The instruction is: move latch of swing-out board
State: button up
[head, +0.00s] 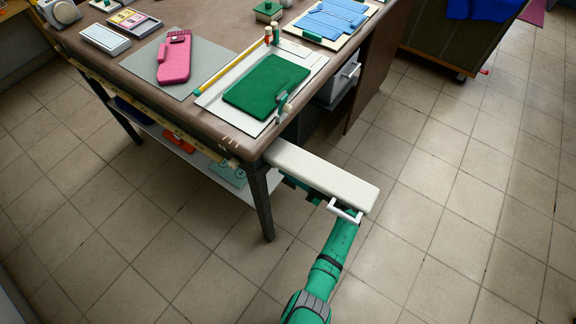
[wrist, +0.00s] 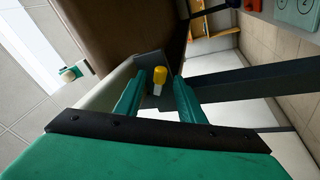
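The swing-out board (head: 325,181) is a long white board sticking out from the near right corner of the brown table. In the wrist view, a latch with a yellow knob (wrist: 160,75) and a pale stem stands by a dark grey bracket. My gripper (wrist: 160,84) is open, its two green fingers on either side of the knob, with a small gap showing on each side. In the head view my green arm reaches under the board from the front, and the gripper is mostly hidden by the board. The latch is hidden there.
The brown table (head: 125,62) carries a pink case (head: 174,58), a green pad (head: 266,86) and several other items. A dark table leg (head: 261,205) stands left of the board. A dark bin (head: 452,40) stands at the back right. The tiled floor at right is clear.

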jog(key=v, duration=0.9)
jog(key=shift+s+d, duration=0.15)
jog(key=shift+f, duration=0.1)
